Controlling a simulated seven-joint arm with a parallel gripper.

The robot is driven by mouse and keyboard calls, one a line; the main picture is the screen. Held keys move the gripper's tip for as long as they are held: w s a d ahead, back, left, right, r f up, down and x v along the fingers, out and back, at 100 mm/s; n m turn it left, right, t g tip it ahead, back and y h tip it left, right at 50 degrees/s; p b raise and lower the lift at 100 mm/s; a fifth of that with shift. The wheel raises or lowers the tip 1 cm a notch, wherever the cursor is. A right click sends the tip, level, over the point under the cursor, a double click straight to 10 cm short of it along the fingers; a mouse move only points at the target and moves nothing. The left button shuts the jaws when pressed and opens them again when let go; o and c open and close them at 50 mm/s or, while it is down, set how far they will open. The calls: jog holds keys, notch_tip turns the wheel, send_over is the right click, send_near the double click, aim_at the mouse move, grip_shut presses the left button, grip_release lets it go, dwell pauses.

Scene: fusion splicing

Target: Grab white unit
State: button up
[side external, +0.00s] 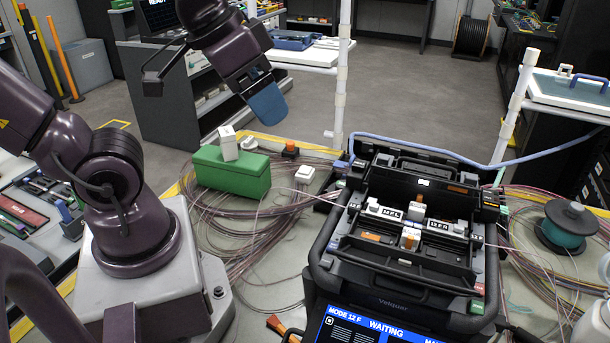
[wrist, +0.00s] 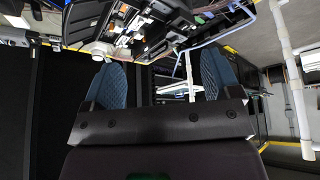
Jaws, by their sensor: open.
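An upright white block (side external: 228,143) stands on the green box (side external: 232,175), left of the splicer. A smaller white piece (side external: 249,143) sits right beside it on or behind the box. Another white piece (side external: 305,174) lies on the table to the right. I cannot tell which of these is the white unit. My gripper (side external: 270,104) hangs above and to the right of the green box, clear of everything, with blue finger pads. In the wrist view my gripper (wrist: 160,72) is open, with its two blue fingers wide apart and nothing between them.
The black splicer (side external: 405,240) fills the table's middle right, its screen (side external: 370,325) reading "WAITING". Coiled fibres (side external: 250,235) lie around the green box. A teal spool (side external: 566,225) stands at right. White posts (side external: 341,75) rise behind the table.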

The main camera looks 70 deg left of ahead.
jog(key=w+a+f+n+g+h, duration=0.1)
jog(key=w+a+f+n+h, duration=0.35)
jog(key=w+a+n, duration=0.4)
jog(key=w+a+f+n+h, duration=0.4)
jog(key=w+a+f+n, duration=0.25)
jog(key=a+n, duration=0.25)
jog(key=s+a+f+n+t, duration=0.2)
jog(key=a+f+n+t, duration=0.3)
jog(key=a+f+n, duration=0.6)
jog(key=m, duration=0.2)
send_near(308, 170)
jog(key=shift+w+d+f+n+t+h, duration=0.15)
jog(key=shift+w+d+f+t, duration=0.05)
jog(key=shift+w+d+f, duration=0.25)
jog(key=shift+w+d+f+n+t+h, duration=0.1)
jog(key=shift+w+d+f+t, duration=0.2)
jog(key=shift+f, duration=0.3)
jog(key=shift+w+d+f, duration=0.1)
jog(key=shift+w+d, duration=0.25)
jog(key=shift+w, duration=0.2)
jog(key=shift+x, duration=3.05)
jog(key=c, duration=1)
